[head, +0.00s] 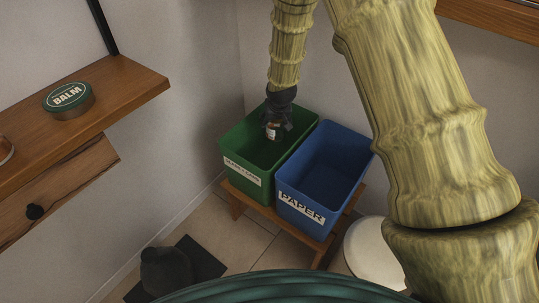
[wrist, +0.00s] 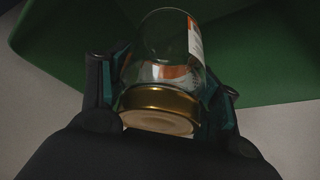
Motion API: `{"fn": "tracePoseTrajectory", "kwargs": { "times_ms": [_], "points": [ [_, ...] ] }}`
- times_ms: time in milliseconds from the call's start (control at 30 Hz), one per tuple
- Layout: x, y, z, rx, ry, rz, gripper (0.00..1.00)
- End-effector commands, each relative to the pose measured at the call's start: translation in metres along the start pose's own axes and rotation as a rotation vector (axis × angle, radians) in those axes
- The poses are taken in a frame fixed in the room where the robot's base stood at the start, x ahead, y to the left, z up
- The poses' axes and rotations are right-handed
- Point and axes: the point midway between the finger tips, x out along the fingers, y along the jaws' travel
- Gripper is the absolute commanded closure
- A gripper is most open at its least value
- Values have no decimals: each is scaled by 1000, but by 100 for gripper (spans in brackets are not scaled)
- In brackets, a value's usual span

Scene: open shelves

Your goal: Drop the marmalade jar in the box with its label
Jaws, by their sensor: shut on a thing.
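My gripper (head: 277,118) hangs over the opening of the green box (head: 249,187), pointing down. It is shut on the marmalade jar (head: 272,132), which looks small and partly hidden in the head view. In the wrist view the jar (wrist: 160,72) is clear glass with a gold lid and a white and orange label at its side. Its lid end faces the camera, between the two fingers. The green box has a white label whose words are too small to read surely. I cannot tell whether the jar is below the box's rim.
A blue box (head: 312,205) labelled PAPER stands right beside the green one; both sit on a low wooden stand (head: 237,207). A wooden shelf (head: 120,85) at left carries a green BALM tin (head: 68,101). A white round object (head: 371,253) is at lower right.

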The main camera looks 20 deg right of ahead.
Motion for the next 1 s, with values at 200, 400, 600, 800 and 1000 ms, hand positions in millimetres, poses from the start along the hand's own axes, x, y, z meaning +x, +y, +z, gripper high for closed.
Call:
{"fn": "tracePoseTrajectory", "kwargs": {
  "times_ms": [200,400,600,800,1000],
  "points": [
    [0,0,0,0,0,0,12],
    [0,0,0,0,0,0,12],
    [-2,0,0,0,0,0,12],
    [-21,0,-1,0,1,0,12],
    [-50,0,-1,0,2,0,12]
  ]
}}
